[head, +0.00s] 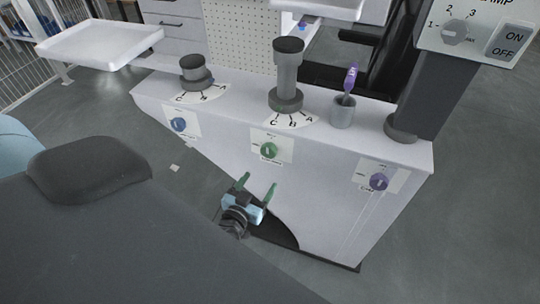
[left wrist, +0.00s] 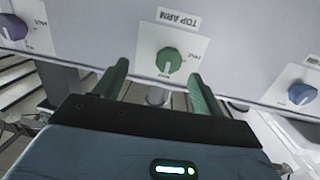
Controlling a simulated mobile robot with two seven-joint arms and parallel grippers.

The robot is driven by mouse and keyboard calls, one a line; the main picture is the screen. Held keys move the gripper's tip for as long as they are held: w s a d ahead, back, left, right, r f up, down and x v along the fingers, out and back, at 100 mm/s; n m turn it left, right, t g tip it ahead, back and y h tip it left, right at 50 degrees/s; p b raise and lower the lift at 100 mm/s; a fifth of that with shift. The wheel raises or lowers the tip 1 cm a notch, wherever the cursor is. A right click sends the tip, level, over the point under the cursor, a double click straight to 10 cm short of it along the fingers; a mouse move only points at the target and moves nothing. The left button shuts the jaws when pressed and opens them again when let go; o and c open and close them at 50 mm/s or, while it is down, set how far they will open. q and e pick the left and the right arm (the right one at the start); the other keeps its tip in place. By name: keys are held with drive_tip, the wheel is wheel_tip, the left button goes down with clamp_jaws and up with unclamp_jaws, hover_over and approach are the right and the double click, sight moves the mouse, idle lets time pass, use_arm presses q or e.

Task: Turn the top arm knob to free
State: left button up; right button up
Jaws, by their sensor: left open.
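The top arm knob (head: 269,150) is a round green knob on a white plate on the front of the white cabinet. In the left wrist view the same green knob (left wrist: 168,61) shows below an upside-down TOP ARM label (left wrist: 179,18). Its pale pointer mark runs roughly up and down in that picture. My left gripper (head: 258,183) has green fingers and is open and empty, a little in front of and below the knob in the head view. In the left wrist view its fingertips (left wrist: 159,70) stand either side of the knob, not visibly touching it. My right gripper is not in view.
A blue knob (head: 179,124) is left of the green one and a purple knob (head: 378,182) is right. The cabinet top (head: 238,92) carries dark columns and a grey cup (head: 342,112). A dark padded surface (head: 110,240) fills the lower left.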

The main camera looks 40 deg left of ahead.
sight(267, 153)
use_arm(q)
drive_tip(key=shift+n+y, duration=0.6)
drive_tip(key=shift+y, duration=0.3)
drive_tip(key=shift+a+r+b+x, duration=0.1)
drive_tip(key=shift+a+r+x, duration=0.15)
drive_tip(key=shift+x, duration=1.55)
drive_tip(key=shift+a+r+b+x, duration=0.15)
drive_tip(key=shift+r+x, duration=0.25)
drive_tip(key=shift+x, duration=1.4)
drive_tip(key=shift+a+r+b+x, duration=0.15)
drive_tip(key=shift+r+x, duration=0.15)
drive_tip(key=shift+x, duration=1.55)
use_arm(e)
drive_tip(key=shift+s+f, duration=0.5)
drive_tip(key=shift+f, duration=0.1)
use_arm(q)
drive_tip(key=shift+s, duration=0.1)
drive_tip(key=c, duration=1)
drive_tip(key=shift+o, duration=0.2)
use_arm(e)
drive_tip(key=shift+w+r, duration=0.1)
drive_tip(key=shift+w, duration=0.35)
